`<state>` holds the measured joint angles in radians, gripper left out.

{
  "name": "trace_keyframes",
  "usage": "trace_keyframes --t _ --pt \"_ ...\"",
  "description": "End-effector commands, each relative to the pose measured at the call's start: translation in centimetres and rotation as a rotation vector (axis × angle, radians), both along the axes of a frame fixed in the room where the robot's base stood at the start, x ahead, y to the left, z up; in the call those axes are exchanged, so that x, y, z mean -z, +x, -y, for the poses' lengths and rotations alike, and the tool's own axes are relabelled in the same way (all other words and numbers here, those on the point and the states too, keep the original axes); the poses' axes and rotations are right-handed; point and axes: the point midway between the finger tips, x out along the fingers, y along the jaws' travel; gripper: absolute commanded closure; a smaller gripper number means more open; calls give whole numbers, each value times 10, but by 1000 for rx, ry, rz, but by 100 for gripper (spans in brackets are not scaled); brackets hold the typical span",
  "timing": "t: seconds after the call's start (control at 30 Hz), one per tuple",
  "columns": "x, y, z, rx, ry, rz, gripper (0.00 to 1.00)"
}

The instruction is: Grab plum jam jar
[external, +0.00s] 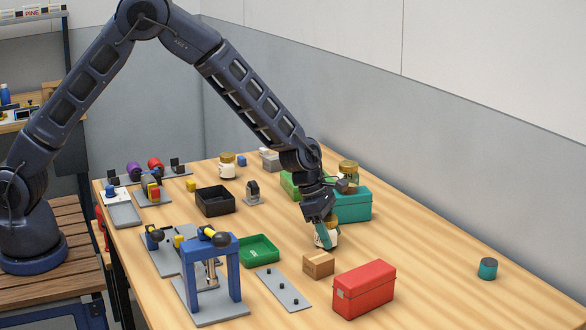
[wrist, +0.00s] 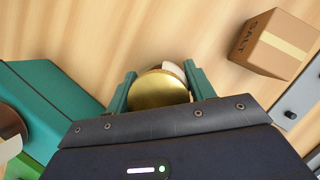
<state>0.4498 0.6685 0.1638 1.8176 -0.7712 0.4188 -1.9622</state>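A jar with a gold lid (wrist: 158,90) stands between the two teal fingers of my gripper (wrist: 160,84) in the wrist view. The fingers lie on both sides of the lid, close to it; firm contact cannot be made out. A bit of white label shows beyond the lid, with no readable words. In the external view my gripper (external: 325,236) is low over the table, and the jar (external: 334,238) is partly hidden behind the fingers. Other gold-lidded jars are a white-labelled one (external: 227,166) at the back and one (external: 348,172) by the teal box; their labels are unreadable.
A cardboard box marked SALT (wrist: 273,43) sits near my gripper. A teal box (external: 353,207) is behind it, a red box (external: 364,290) in front. A green tray (external: 259,250) and a blue press frame (external: 211,268) stand left. The table's right side is mostly clear.

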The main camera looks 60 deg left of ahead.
Motion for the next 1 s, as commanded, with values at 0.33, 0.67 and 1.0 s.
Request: trace_keyframes --t 0.33,0.67,1.0 --pt "-3 0 0 1 0 2 78" --pt "-58 0 2 2 -2 6 78" --pt "-145 0 1 1 -2 5 78"
